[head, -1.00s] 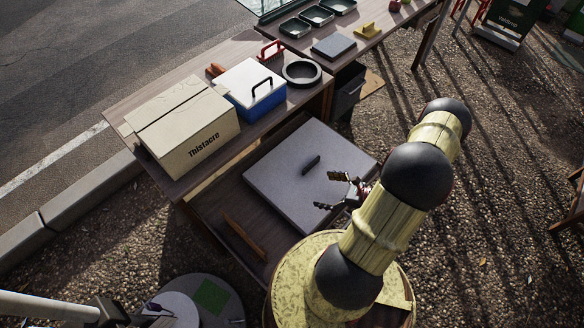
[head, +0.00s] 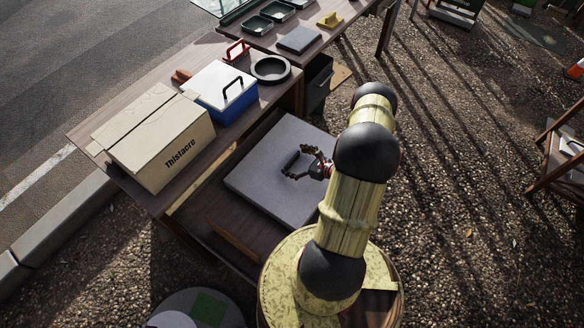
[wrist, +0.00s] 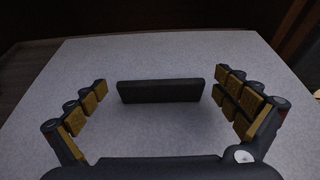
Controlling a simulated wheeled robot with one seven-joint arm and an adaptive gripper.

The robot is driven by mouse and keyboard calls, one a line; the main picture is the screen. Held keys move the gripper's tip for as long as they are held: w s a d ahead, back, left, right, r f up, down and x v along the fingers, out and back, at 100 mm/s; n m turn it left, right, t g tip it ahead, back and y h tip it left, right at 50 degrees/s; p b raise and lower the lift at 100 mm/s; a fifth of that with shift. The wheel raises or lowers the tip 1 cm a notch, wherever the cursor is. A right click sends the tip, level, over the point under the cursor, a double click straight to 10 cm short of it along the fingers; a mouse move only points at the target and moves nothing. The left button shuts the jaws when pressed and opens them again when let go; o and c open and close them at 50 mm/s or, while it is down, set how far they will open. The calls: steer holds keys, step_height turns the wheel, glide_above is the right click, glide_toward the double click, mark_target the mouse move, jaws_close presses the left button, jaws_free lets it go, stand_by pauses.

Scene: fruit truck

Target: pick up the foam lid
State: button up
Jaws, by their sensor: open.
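The foam lid (head: 262,180) is a flat, light grey slab with a black bar handle (head: 291,161) near its middle. It lies on the low wooden shelf below the table. My gripper (head: 298,164) is over the lid, close to the handle. In the wrist view the handle (wrist: 160,90) lies between the two spread fingers of my gripper (wrist: 168,103), with a gap on each side. The gripper is open and holds nothing. The lid (wrist: 165,58) fills most of the wrist view.
On the table stand a cardboard box (head: 160,148), a blue cooler with a white lid (head: 228,98) and a black round dish (head: 270,68). A brown wooden strip (head: 234,241) lies on the shelf in front of the lid. Gravel ground is open to the right.

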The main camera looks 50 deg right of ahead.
steer(key=shift+w+f, duration=0.1)
steer(key=shift+w, duration=0.25)
steer(key=shift+c, duration=0.7)
steer(key=c, duration=1.5)
